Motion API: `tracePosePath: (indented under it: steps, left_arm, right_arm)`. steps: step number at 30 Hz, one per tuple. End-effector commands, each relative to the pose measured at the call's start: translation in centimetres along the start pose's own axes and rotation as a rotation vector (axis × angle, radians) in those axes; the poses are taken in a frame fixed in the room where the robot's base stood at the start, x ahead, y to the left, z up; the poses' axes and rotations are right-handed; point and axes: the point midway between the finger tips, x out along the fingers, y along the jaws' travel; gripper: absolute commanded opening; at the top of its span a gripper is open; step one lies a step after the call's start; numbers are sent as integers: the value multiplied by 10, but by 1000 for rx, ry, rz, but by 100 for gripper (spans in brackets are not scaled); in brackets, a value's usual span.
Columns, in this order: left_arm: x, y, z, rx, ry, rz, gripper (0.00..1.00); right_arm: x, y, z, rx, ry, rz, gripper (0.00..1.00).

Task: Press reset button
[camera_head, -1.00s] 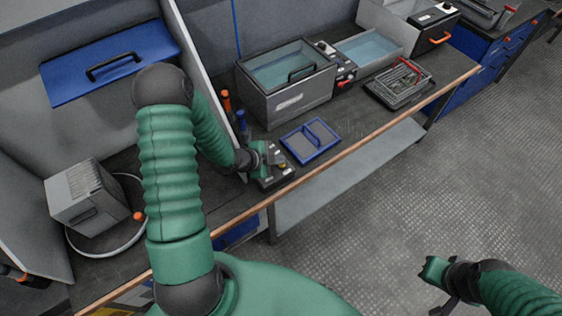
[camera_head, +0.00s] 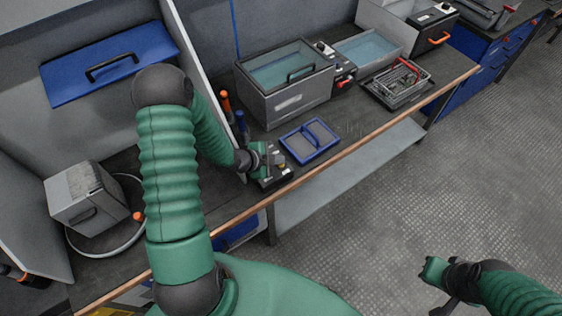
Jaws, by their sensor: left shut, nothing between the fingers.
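My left gripper (camera_head: 280,160) is shut and empty. It is low over a small dark box (camera_head: 272,180) near the bench's front edge, left of the blue-framed tray. The gripper covers much of the box, and I cannot make out a reset button on it or tell whether the fingers touch it. My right gripper (camera_head: 436,286) hangs over the floor at the lower right, away from the bench. Its jaw state is not clear.
A grey tank (camera_head: 290,105) stands behind the blue-framed tray (camera_head: 309,140). A wire basket (camera_head: 398,84) sits farther right. A grey box (camera_head: 86,200) with a hose is at left. A partition (camera_head: 205,75) rises beside my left arm. Floor at right is clear.

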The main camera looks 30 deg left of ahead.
Motion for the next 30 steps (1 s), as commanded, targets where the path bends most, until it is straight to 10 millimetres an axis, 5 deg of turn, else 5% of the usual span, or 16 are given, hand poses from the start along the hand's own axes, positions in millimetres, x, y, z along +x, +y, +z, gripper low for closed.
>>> tracePosePath:
  steps: [30]
  left_arm:
    - [5,6,2,1,1,3,0]
  right_arm:
    - [5,0,1,0,0,0,0]
